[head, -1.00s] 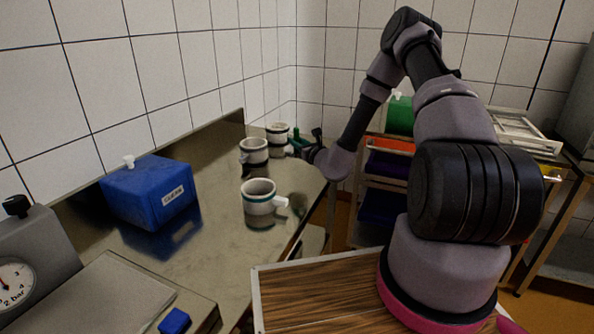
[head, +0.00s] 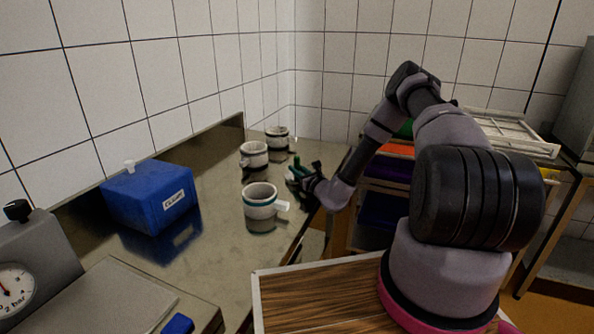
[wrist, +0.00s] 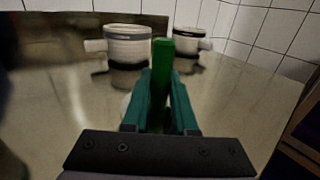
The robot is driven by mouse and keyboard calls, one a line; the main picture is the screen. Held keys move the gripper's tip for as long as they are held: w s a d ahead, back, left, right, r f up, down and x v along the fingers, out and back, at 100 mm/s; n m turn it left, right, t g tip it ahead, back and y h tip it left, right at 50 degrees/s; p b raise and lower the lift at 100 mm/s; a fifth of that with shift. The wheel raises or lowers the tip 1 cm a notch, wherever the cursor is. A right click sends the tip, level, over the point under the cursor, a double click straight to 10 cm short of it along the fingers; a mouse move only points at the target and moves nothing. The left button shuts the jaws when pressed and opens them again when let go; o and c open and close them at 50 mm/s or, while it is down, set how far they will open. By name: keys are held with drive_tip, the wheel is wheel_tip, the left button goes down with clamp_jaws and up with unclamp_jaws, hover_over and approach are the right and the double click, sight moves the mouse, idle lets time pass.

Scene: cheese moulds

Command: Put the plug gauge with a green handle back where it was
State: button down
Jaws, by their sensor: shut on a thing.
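The plug gauge with a green handle stands upright between my gripper's jaws. Its green handle (wrist: 162,62) rises above the teal fingers in the wrist view, and a small green part (head: 297,161) shows in the head view. My gripper (head: 299,178) is shut on it, over the steel table's right side. In the wrist view the fingers (wrist: 160,100) close around the handle. The gauge's lower end is hidden, so I cannot tell whether it touches the table.
Three white moulds with side handles stand on the steel table (head: 210,250): a near one (head: 259,199), a middle one (head: 254,158) and a far one (head: 277,140). A blue box (head: 150,197) stands left. A shelf cart stands right, beyond the table edge.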

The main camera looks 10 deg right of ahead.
drive_tip(key=shift+f, duration=0.1)
drive_tip(key=c, duration=0.7)
unclamp_jaws()
